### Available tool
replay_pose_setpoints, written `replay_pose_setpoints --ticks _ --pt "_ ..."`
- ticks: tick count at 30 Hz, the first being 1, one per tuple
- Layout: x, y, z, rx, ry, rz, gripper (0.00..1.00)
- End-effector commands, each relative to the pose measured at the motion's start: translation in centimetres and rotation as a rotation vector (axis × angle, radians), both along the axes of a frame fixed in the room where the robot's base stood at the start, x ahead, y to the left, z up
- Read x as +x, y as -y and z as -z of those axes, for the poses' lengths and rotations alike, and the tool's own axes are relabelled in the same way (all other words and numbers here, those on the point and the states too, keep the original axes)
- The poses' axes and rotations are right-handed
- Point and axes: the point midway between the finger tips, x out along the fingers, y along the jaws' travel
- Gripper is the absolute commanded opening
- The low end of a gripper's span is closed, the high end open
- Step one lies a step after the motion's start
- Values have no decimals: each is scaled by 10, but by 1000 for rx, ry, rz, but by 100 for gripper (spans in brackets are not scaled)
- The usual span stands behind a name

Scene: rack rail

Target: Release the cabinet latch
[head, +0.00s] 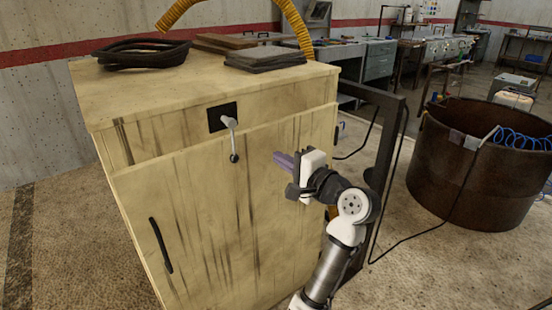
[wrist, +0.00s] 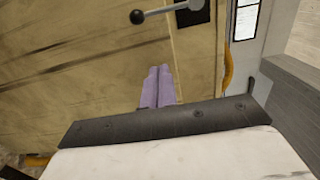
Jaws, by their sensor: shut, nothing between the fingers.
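The cabinet (head: 240,215) is a worn yellow-cream box with a front door. Its latch (head: 231,138) is a grey lever on a black plate (head: 222,116) above the door, hanging down to a dark ball knob (head: 234,158). The latch lever (wrist: 170,9) and its knob (wrist: 137,17) also show at the top of the wrist view. My gripper (head: 280,159) is to the right of the knob, in front of the door and apart from the lever. Its purple fingers (wrist: 157,85) are together and empty, pointing toward the cabinet front.
A black door handle (head: 160,245) is at the lower left of the door. Coiled black hose (head: 142,52) and flat dark panels (head: 265,58) lie on the cabinet top. A dark frame (head: 385,150) stands right of the cabinet, and a rusty round tub (head: 470,180) is farther right.

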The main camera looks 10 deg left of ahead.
Motion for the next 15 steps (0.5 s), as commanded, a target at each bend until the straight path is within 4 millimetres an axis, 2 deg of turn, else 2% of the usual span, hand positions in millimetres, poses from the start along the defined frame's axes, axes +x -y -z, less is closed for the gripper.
replay_pose_setpoints --ticks 3,11,15 --pt "14 -23 -2 0 -2 -6 0" --pt "45 -67 -3 1 -1 -4 0" --pt "28 -82 -2 -2 1 -2 0"
